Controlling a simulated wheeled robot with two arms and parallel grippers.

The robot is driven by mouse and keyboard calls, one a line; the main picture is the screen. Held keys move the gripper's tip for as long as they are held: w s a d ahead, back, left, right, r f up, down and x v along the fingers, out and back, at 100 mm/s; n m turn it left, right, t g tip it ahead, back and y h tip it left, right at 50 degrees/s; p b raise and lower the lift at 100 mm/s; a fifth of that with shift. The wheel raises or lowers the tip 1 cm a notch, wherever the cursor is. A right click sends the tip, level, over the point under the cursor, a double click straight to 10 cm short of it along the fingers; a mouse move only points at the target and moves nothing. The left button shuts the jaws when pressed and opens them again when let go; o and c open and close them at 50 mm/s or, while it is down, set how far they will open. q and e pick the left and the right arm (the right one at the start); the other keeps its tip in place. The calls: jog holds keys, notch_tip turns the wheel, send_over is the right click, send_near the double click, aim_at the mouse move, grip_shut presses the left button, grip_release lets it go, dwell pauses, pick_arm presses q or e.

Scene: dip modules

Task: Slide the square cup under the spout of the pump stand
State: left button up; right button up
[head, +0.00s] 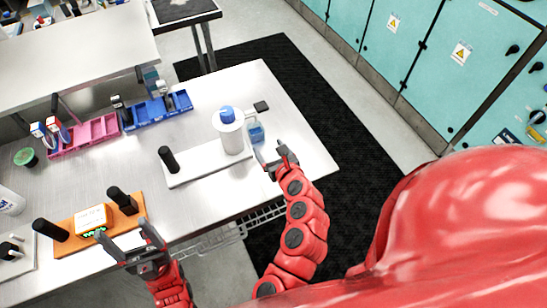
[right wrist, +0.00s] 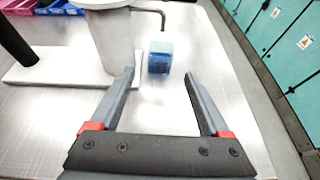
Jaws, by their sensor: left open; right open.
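The square cup (head: 256,132) is small, blue and see-through. It stands on the metal table just right of the pump stand's white body (head: 229,135), which has a blue cap and a white base plate. In the right wrist view the cup (right wrist: 160,60) is upright. The thin bent spout (right wrist: 150,10) ends just above it in that picture; exact alignment is unclear. My right gripper (head: 268,155) is open, low over the table, its fingertips (right wrist: 158,75) on the near side of the cup, pointing at it. My left gripper (head: 122,232) is open and empty near the orange module.
A black upright handle (head: 168,158) stands on the left end of the pump stand's base. An orange module (head: 84,237) with black handles lies front left. Blue bins (head: 158,112) and pink bins (head: 92,135) line the back. Bare table lies right of the cup.

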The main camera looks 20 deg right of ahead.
aim_at(258, 134)
jog(key=b+x, duration=0.7)
jog(key=shift+w+d+f, duration=0.1)
jog(key=shift+f, duration=0.25)
jog(key=x, duration=0.2)
jog(key=r+x, duration=0.1)
jog(key=x, duration=0.1)
jog(key=shift+w+f+p, duration=0.15)
jog(key=shift+w+p, duration=0.15)
jog(key=shift+w, duration=0.1)
jog(key=shift+x, duration=0.85)
jog(key=shift+s, duration=0.1)
jog(key=c, duration=1.1)
jog(key=shift+s, duration=0.1)
jog(key=shift+s+p, duration=0.5)
jog(key=shift+s, duration=0.1)
